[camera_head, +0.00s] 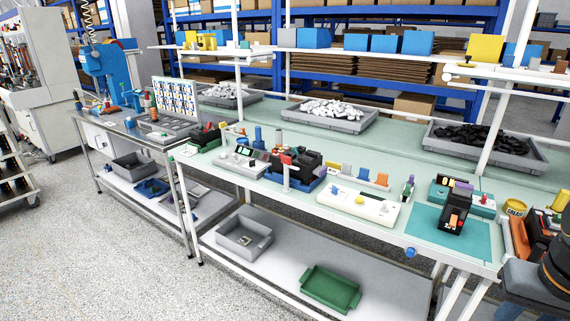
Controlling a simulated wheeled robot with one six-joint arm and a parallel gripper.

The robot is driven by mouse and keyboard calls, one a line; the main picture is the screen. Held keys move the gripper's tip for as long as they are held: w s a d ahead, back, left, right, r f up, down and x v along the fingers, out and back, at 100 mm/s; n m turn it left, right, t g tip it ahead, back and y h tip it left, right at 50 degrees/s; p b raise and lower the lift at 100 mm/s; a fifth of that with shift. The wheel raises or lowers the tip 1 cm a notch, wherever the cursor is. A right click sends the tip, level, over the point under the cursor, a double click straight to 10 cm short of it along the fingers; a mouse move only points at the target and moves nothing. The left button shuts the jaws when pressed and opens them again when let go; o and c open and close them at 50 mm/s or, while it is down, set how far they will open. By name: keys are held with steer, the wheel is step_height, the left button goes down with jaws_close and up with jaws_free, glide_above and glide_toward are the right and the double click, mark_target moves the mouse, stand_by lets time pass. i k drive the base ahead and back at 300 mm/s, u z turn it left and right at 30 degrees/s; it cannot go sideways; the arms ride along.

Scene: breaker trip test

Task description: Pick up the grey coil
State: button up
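A small grey block-like piece (346,170), which may be the grey coil, stands upright in a short row of coloured pieces on the pale green bench. My gripper is not clearly in view. A dark rounded part at the lower right edge may belong to my arm, but no fingertips show.
A white fixture plate (358,205) lies in front of the row. A black breaker-like device (454,211) stands on a teal mat (422,222). A blue holder with black parts (300,180) is to the left. Grey bins of white (345,124) and black parts (500,164) sit behind.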

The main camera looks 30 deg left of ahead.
mark_target(533, 65)
steer(key=u, duration=0.8)
steer(key=i, duration=0.9)
steer(key=z, duration=1.25)
